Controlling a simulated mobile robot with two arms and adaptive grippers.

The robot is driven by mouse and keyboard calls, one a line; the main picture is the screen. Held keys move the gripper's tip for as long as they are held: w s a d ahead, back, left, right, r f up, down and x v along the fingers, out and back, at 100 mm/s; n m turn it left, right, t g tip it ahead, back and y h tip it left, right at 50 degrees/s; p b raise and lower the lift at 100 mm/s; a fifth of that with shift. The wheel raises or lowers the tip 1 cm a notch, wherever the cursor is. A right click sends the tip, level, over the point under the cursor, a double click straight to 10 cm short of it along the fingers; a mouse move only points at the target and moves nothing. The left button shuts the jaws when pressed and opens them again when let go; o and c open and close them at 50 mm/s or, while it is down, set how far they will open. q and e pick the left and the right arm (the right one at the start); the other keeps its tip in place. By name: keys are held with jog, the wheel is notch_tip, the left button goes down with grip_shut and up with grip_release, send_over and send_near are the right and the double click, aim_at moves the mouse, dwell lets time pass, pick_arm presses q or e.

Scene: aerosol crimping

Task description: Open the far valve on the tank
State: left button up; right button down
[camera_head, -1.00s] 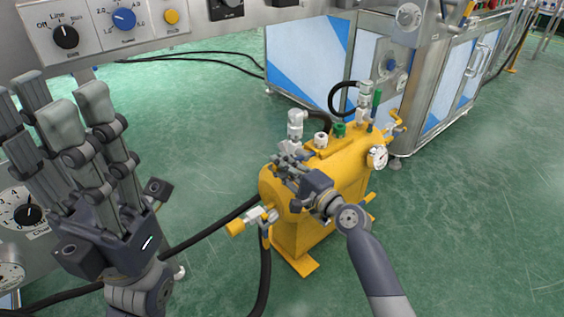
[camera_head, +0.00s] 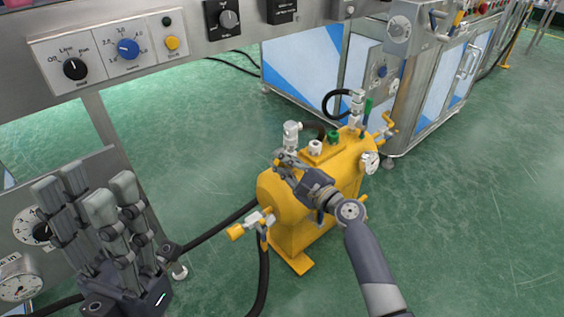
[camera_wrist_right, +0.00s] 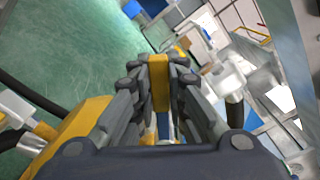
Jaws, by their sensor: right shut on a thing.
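The yellow tank (camera_head: 308,238) stands on the floor in the middle of the head view. A valve with a yellow handle (camera_head: 236,232) juts from its near end, and another yellow-handled fitting (camera_head: 388,120) from its far right end. My right gripper (camera_head: 282,160) is over the tank's near top. In the right wrist view its fingers are shut on an upright yellow piece (camera_wrist_right: 158,68). My fingers hide what this piece joins to, so I cannot tell which valve it belongs to. My left gripper (camera_head: 98,192) is open and empty at the lower left, away from the tank.
A pressure gauge (camera_head: 369,162) and white fittings (camera_head: 291,136) stick out of the tank near my right gripper. A black hose (camera_head: 264,280) runs from the near valve. A control panel (camera_head: 115,55) is at upper left. A steel cabinet (camera_head: 430,85) stands behind the tank.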

jog(key=c, duration=1.6)
grip_release()
jog(key=shift+s, duration=0.1)
jog(key=v, duration=1.2)
